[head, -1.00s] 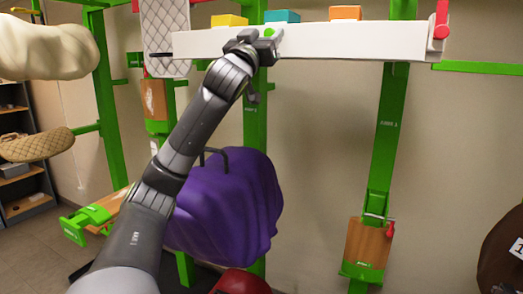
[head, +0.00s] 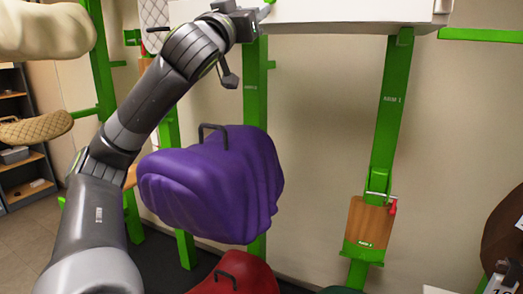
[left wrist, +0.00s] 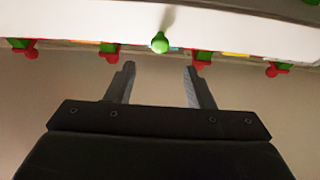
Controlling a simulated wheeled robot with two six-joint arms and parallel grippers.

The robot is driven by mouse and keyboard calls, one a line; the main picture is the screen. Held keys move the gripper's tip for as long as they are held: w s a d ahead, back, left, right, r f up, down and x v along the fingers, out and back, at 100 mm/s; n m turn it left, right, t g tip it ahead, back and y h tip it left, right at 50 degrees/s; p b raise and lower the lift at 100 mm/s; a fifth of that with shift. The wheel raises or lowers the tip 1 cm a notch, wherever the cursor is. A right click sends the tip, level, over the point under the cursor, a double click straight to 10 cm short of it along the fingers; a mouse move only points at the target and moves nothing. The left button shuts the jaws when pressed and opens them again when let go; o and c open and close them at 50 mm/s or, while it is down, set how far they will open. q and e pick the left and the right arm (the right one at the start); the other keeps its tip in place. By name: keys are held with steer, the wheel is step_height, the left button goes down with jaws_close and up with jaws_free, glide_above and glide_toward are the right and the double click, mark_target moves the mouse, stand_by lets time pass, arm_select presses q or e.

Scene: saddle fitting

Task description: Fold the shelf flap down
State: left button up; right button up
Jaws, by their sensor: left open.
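The white shelf flap (head: 345,12) runs along the top of the head view, its upper part cut off. In the left wrist view the white panel (left wrist: 80,22) spans the top, with a round green knob (left wrist: 160,43) on it. My left gripper (left wrist: 158,72) is open and empty there, its two fingers apart and pointing at the panel. The knob lies ahead of the gap between the fingertips, not held. In the head view my left gripper (head: 262,12) is at the flap's left part, partly hiding it. My right gripper is not in view.
Green posts (head: 390,110) stand against the wall. A purple covered saddle (head: 215,185) with a handle hangs below my left arm, with a red one (head: 235,272) under it. Red-and-green fittings (left wrist: 110,52) line the panel's edge.

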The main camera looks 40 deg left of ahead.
arm_select(q)
steer(key=b+v, duration=0.6)
steer(key=v, duration=0.2)
steer(key=w+a+f+g+h, duration=0.1)
steer(key=w+a+f, duration=0.2)
steer(key=w+f, duration=0.4)
steer(key=w+a+f+g, duration=0.2)
steer(key=w+a+f, duration=0.2)
steer(key=w+f, duration=0.25)
steer(key=w+a+f+g, duration=0.1)
steer(key=w+a+f, duration=0.1)
steer(key=f, duration=0.8)
steer(key=w+a+f+g+p, duration=0.1)
steer(key=w+a+f, duration=0.2)
steer(key=f, duration=0.6)
steer(key=shift+w+f+g, duration=0.4)
steer(key=shift+w, duration=0.9)
